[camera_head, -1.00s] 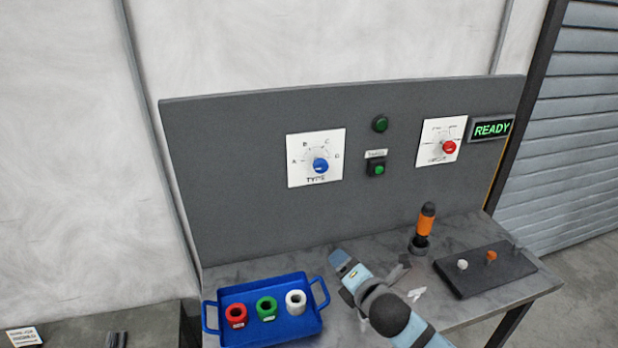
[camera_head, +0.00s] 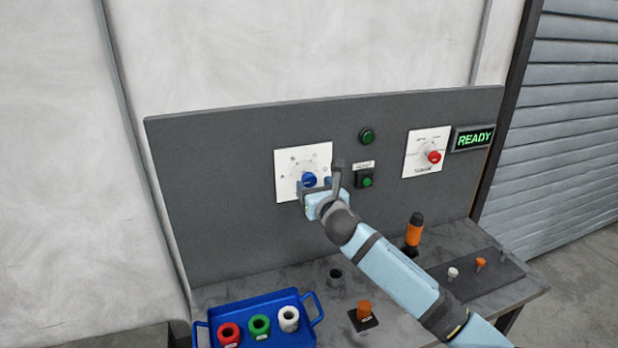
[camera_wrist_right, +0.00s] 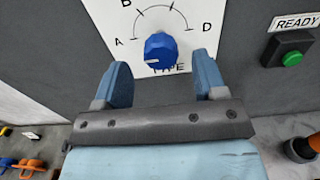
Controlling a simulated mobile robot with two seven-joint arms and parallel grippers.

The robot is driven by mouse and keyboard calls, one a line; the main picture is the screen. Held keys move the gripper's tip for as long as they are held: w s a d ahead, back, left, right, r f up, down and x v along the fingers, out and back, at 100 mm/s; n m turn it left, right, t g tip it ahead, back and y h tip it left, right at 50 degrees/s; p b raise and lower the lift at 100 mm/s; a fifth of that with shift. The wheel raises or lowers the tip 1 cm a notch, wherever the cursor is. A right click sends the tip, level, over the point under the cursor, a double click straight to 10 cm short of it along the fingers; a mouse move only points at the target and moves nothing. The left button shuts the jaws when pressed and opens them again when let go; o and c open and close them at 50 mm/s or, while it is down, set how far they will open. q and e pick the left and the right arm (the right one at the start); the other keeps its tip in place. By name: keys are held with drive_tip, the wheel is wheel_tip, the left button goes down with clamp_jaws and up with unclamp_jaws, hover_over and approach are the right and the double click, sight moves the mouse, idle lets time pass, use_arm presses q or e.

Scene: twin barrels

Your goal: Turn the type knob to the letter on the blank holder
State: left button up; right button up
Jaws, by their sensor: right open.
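The blue type knob (camera_head: 309,180) sits on a white dial plate (camera_head: 288,163) on the grey panel. In the right wrist view the knob (camera_wrist_right: 160,52) has a white mark at its lower left; the letters A, B and D show around it, and the lower lettering is partly covered. My right gripper (camera_head: 320,184) is at the plate, and in the wrist view its open fingers (camera_wrist_right: 165,82) stand on either side below the knob, apart from it. The blank holder (camera_head: 363,316) may be the dark base with an orange piece on the table; its letter is unreadable. My left gripper is not in view.
A red knob (camera_head: 434,157), green buttons (camera_head: 367,136) and a READY sign (camera_head: 473,139) are on the panel to the right. A blue tray (camera_head: 262,301) with red, green and white rings stands at the front left. An orange-and-black tool (camera_head: 414,232) stands on the table.

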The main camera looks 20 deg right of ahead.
sight(311, 180)
drive_tip(key=shift+w, duration=2.2)
drive_tip(key=shift+c, duration=0.2)
drive_tip(key=c, duration=0.9)
